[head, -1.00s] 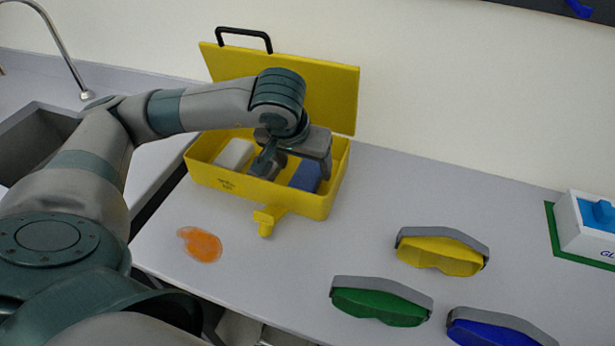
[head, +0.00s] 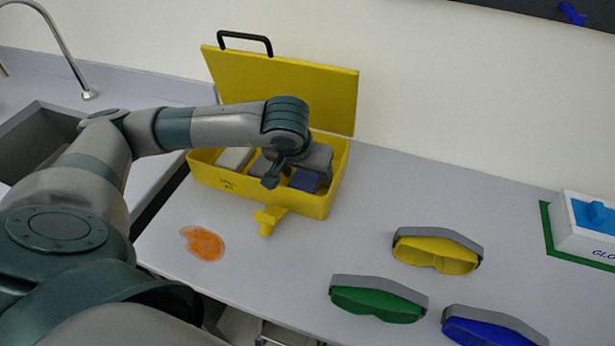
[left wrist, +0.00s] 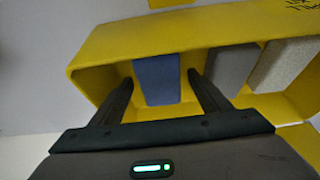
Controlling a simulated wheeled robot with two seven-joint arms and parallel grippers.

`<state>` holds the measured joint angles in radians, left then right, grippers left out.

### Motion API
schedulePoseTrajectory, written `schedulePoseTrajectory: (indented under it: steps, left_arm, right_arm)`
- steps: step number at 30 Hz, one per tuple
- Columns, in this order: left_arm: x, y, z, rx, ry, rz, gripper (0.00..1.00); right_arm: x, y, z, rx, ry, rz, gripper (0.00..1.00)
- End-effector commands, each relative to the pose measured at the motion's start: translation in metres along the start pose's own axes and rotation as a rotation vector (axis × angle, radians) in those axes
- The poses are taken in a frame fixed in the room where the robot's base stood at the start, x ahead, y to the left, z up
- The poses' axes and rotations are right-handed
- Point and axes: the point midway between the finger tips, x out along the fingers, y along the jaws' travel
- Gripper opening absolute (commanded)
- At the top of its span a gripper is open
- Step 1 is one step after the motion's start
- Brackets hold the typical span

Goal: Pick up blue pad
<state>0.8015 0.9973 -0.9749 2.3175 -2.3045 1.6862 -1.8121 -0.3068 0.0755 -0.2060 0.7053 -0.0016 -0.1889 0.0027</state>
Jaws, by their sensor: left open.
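The blue pad (head: 305,181) stands in the right part of the open yellow spill kit box (head: 262,194). In the left wrist view the blue pad (left wrist: 157,80) shows between the two fingers of my left gripper (left wrist: 163,84), with a gap on each side. My left gripper (head: 294,178) is open and empty, pointing down into the box. In the head view the gripper and wrist hide part of the pad and the box inside. My right gripper is not in view.
A grey pad (left wrist: 230,68) and a whitish pad (head: 234,158) stand beside the blue one in the box. The raised lid (head: 280,85) is behind. An orange spill (head: 203,244) lies in front; yellow (head: 437,252), green (head: 378,299) and blue goggles (head: 493,327) lie at right.

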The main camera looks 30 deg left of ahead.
Motion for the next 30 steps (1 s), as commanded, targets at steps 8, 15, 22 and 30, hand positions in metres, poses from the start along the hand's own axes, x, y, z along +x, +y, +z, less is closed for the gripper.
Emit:
schedulePoseTrajectory:
  steps: [8, 15, 22, 30]
  left_arm:
    - [0.0, 0.0, 0.0, 0.0, 0.0, 0.0, 0.46]
    - [0.0, 0.0, 0.0, 0.0, 0.0, 0.0, 0.27]
    - [-0.002, 0.0, -0.001, 0.0, 0.001, 0.0, 0.27]
    - [-0.024, 0.0, -0.011, 0.0, 0.005, 0.001, 0.27]
  right_arm:
    - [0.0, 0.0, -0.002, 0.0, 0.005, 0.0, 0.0]
    - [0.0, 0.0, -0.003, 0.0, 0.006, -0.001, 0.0]
    - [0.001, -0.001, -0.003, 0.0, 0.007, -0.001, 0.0]
    - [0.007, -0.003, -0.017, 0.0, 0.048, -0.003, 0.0]
